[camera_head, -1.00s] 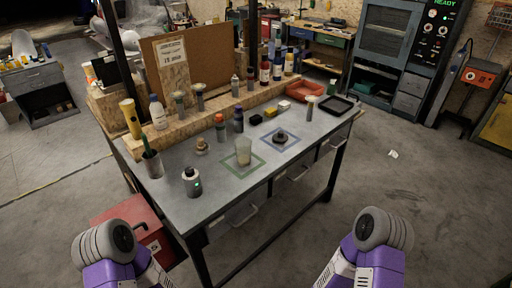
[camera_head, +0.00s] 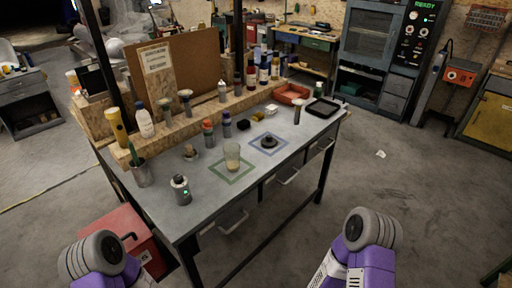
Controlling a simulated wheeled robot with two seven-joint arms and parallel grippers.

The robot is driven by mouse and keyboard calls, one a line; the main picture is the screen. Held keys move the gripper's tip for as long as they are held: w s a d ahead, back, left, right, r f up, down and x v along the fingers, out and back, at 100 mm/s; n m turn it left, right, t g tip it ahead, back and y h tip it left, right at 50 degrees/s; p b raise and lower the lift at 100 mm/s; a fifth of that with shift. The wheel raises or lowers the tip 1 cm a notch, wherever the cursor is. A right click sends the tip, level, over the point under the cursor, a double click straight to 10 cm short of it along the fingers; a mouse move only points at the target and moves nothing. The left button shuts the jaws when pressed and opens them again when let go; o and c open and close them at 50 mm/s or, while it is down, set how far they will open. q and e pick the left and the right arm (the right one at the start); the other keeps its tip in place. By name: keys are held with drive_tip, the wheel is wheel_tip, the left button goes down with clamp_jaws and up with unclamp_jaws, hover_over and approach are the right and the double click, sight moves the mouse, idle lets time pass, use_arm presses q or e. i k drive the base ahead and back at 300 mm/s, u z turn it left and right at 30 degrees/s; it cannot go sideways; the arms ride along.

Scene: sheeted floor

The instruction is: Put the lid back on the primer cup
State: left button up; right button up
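The primer cup (camera_head: 232,158) is a translucent cup with a little tan content at its bottom. It stands upright and uncovered inside a green square outline on the grey workbench (camera_head: 209,200). A dark round lid (camera_head: 269,142) with a raised knob lies inside a blue square outline to the right of the cup. My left arm shows at the bottom left and my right arm at the bottom right, both in front of the bench and apart from cup and lid. The fingers of both grippers are not visible.
Behind the cup stand small bottles (camera_head: 208,133) and a wooden shelf with more bottles. A grey-black canister (camera_head: 180,189) and a metal pen cup (camera_head: 141,173) stand at the left. A red tray (camera_head: 291,94) and a black tray (camera_head: 323,107) lie at the far right end. The bench front near the cup is clear.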

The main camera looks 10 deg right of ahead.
sight(231, 149)
drive_tip(key=z, duration=1.4)
drive_tip(key=i, duration=2.25)
drive_tip(key=u, duration=2.9)
drive_tip(key=i, duration=0.1)
drive_tip(key=u, duration=0.3)
